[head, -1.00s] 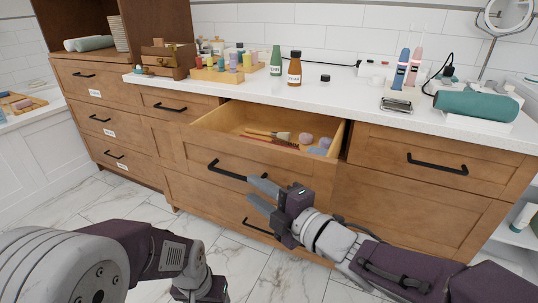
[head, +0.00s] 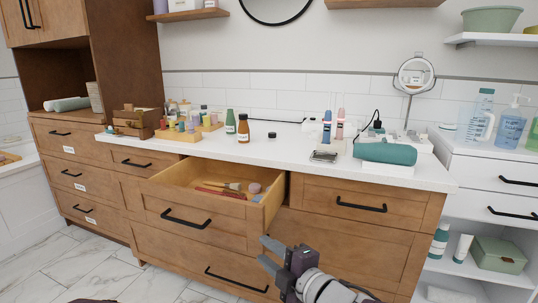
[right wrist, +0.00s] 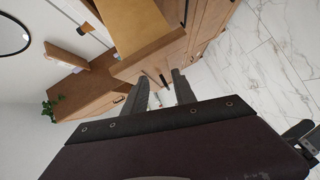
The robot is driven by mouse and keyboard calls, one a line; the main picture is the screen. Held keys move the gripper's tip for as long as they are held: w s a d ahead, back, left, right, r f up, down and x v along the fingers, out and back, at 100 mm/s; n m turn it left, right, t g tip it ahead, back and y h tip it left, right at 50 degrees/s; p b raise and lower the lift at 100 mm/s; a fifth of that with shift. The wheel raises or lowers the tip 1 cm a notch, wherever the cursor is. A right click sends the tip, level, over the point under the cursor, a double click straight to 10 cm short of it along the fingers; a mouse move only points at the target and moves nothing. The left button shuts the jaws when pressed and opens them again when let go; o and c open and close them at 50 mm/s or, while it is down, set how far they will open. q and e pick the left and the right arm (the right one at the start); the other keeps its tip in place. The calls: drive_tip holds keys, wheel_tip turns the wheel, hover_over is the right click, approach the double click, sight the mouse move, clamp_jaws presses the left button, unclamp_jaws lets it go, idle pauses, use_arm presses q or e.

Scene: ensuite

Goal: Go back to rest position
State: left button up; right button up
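My right gripper (head: 267,252) is open and empty in front of the cabinet, below and to the right of the pulled-out drawer (head: 205,207). It stands clear of the black drawer handle (head: 186,219) in the head view. In the right wrist view its two fingers (right wrist: 162,86) are spread with nothing between them, and the open drawer (right wrist: 145,62) is beyond. The drawer holds a brush (head: 226,185), a pink round item (head: 254,188) and other small things. My left gripper is not in view.
A white shelf unit (head: 490,170) stands at the right. Marble floor (head: 60,265) is free at lower left.

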drive_tip(key=d+f+m+g+h+p, duration=0.2)
drive_tip(key=d+f+m+h, duration=0.3)
drive_tip(key=d, duration=0.3)
drive_tip(key=d+f+m+g+h+p, duration=0.1)
drive_tip(key=d+f+m+h+p, duration=0.15)
drive_tip(key=d+f+m, duration=0.4)
drive_tip(key=s+d+f+m+g+h, duration=0.1)
drive_tip(key=s+d+f+m+g, duration=0.1)
drive_tip(key=s+f+m+g, duration=0.45)
drive_tip(key=s+d+f+m+g+h, duration=0.15)
drive_tip(key=s+m, duration=0.25)
drive_tip(key=s, duration=0.6)
wheel_tip(320, 180, up, 38)
drive_tip(key=p, duration=3.7)
drive_tip(key=shift+m+g, duration=0.3)
drive_tip(key=shift+g, duration=0.1)
